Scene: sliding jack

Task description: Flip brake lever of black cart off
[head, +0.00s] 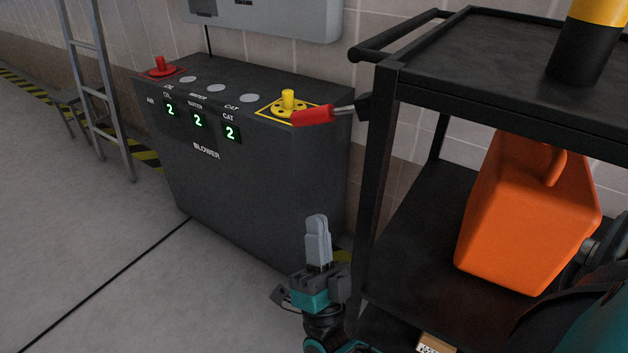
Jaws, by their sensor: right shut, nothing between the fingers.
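The black cart (381,150) stands at the right. Its brake lever, a red grip (312,116) on a short metal rod, sticks out to the left from a black bracket on the cart's near-left post. The lever lies nearly level, tilted slightly down toward the grip. My right gripper (317,222) points upward, lower in the picture than the lever and left of the cart post. Its fingers are together with nothing between them, and it appears apart from the lever. My left gripper is not in view.
A dark blower console (250,190) with red and yellow knobs stands behind the lever. The cart carries an orange canister (525,220) on a lower shelf and a yellow-black cylinder (588,45) on top. A ladder (100,90) leans at the left. Open floor (90,240) lies left.

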